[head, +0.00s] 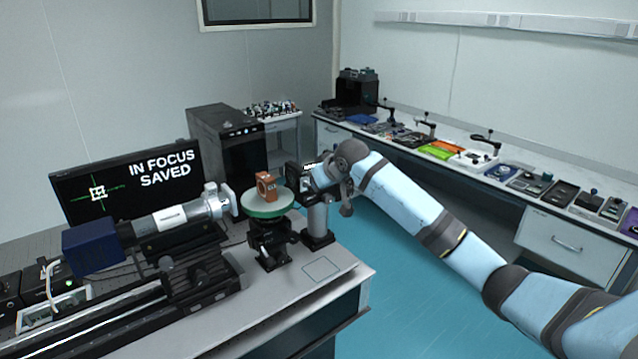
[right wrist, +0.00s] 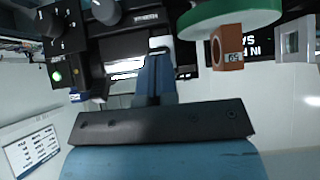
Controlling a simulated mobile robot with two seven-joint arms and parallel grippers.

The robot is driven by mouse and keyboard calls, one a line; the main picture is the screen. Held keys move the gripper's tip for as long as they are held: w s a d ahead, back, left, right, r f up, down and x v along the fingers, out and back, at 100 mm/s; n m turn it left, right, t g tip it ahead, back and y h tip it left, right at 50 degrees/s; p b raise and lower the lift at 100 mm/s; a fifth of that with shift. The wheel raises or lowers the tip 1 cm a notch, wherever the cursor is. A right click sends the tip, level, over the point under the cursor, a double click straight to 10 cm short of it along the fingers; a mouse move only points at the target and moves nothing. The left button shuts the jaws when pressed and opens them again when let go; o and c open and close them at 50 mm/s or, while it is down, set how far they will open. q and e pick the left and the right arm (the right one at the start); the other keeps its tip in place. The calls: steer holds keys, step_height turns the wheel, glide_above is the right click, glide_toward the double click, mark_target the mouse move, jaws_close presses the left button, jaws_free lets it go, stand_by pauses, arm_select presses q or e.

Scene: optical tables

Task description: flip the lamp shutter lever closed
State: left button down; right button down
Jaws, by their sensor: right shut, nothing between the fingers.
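The lamp (head: 293,174) is a dark housing on a grey post (head: 318,218) at the table's right end, beside the round green stage. My right gripper (head: 309,177) is at the lamp's near right side and partly covers it. In the right wrist view, which looks upside down, the right gripper (right wrist: 158,58) is shut and empty, with its fingertips against or just in front of a dark housing (right wrist: 128,48). I cannot tell whether they touch it. The shutter lever cannot be made out clearly, so its position is unclear. My left gripper is not in view.
An orange block (head: 266,186) stands on the green stage (head: 268,205), close left of the lamp. A lens barrel (head: 172,216) points at it. The monitor (head: 125,185) reads "IN FOCUS SAVED". A side bench (head: 560,218) holds several devices. The blue floor between is clear.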

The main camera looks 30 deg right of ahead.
arm_select(q)
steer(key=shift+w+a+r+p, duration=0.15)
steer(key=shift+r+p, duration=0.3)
steer(key=shift+p, duration=0.25)
arm_select(e)
steer(key=shift+w+f+t, duration=0.3)
steer(key=shift+w+t, duration=0.2)
steer(key=shift+w, duration=0.25)
